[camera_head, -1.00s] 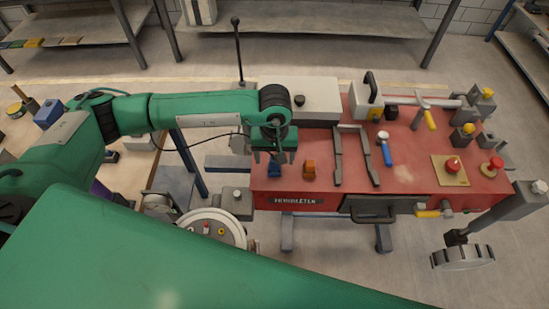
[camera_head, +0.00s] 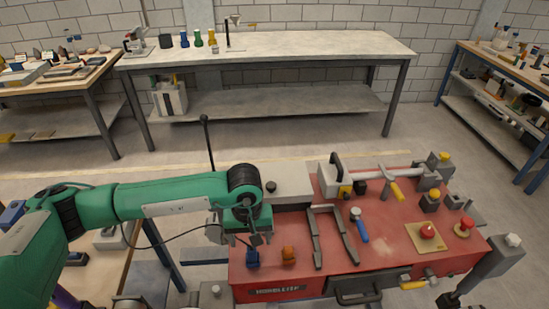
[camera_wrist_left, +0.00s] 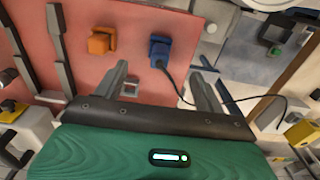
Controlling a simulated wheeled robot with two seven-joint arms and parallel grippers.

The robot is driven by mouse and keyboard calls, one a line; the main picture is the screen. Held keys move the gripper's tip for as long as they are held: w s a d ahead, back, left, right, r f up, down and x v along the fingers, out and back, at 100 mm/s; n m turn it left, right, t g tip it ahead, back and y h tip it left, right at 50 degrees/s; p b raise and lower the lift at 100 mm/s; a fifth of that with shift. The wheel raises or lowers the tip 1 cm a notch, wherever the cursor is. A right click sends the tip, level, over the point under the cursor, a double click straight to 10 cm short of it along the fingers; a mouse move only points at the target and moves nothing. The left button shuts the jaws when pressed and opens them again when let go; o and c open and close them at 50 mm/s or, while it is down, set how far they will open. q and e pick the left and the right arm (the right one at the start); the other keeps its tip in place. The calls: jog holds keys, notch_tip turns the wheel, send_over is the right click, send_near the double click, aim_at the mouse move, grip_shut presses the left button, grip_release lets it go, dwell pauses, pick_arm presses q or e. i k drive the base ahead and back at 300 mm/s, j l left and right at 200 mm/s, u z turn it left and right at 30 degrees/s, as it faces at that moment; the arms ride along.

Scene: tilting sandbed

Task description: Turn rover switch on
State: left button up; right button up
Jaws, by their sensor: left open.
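The red machine (camera_head: 370,255) with a flat top stands at the lower right in the head view. A blue block-like part (camera_head: 252,259) with a dark cable sits near its left front corner, and an orange part (camera_head: 288,256) sits just right of it. I cannot tell which part is the rover switch. My left gripper (camera_head: 250,240) is open above the blue part, pointing down. In the left wrist view, the blue part (camera_wrist_left: 160,52) lies beyond the gap between the open fingers (camera_wrist_left: 160,75), with the orange part (camera_wrist_left: 101,42) to its left. My right gripper is out of view.
Dark raised rails (camera_head: 316,238), a blue-handled tool (camera_head: 359,226) and a red knob (camera_head: 427,231) on a tan plate stand on the red top. A thin upright black rod (camera_head: 208,145) rises behind my left arm. A long workbench (camera_head: 290,45) stands at the back.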

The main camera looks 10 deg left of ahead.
aim_at(427, 232)
jog(key=k+l, duration=0.8)
jog(key=l, duration=0.15)
